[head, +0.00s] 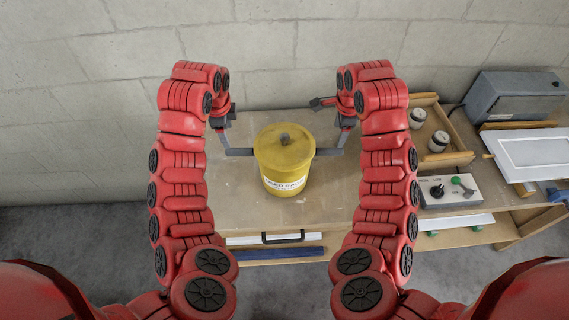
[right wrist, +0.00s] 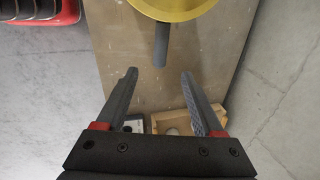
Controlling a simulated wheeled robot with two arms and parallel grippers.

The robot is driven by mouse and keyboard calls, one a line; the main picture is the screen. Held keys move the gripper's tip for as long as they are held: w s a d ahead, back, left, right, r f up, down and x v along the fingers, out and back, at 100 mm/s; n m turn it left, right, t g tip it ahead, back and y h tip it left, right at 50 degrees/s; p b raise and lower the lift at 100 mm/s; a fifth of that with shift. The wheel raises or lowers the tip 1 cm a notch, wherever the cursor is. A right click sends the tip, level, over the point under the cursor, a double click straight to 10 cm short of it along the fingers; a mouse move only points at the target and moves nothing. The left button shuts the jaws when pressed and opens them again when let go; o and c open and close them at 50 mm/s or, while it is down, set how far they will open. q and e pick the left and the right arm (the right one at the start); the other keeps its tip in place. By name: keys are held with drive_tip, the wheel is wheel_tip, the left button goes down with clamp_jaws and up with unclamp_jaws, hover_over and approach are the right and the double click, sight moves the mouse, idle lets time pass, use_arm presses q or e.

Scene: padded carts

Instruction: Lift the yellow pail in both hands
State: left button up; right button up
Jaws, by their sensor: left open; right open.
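The yellow pail (head: 285,163) stands upright on a wooden cart top, with a lid, a grey knob and a white label. A grey bar handle sticks out on its left (head: 240,152) and another on its right (head: 328,151). My left gripper (head: 227,146) is open by the outer end of the left handle; its fingers are small and partly hidden. My right gripper (head: 342,146) is open by the outer end of the right handle. In the right wrist view, the handle's end (right wrist: 160,48) points between the open fingertips (right wrist: 159,74), apart from both; the pail's yellow edge (right wrist: 175,8) is at the top.
A wooden tray (head: 455,150) with two small jars stands right of my right arm. Beyond are a grey box (head: 515,95), a control box with a knob (head: 450,191) and a white framed panel (head: 535,150). A block wall is behind; the cart top before the pail is clear.

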use_arm(q)
drive_tip(key=w+f, duration=0.3)
drive_tip(key=f, duration=1.3)
drive_tip(key=shift+w+f, duration=0.15)
use_arm(e)
drive_tip(key=w+f, duration=0.3)
drive_tip(key=f, duration=1.3)
drive_tip(key=shift+w+f, duration=0.15)
drive_tip(key=shift+f, duration=0.05)
use_arm(q)
clamp_jaws()
use_arm(e)
clamp_jaws()
drive_tip(key=shift+r, duration=0.1)
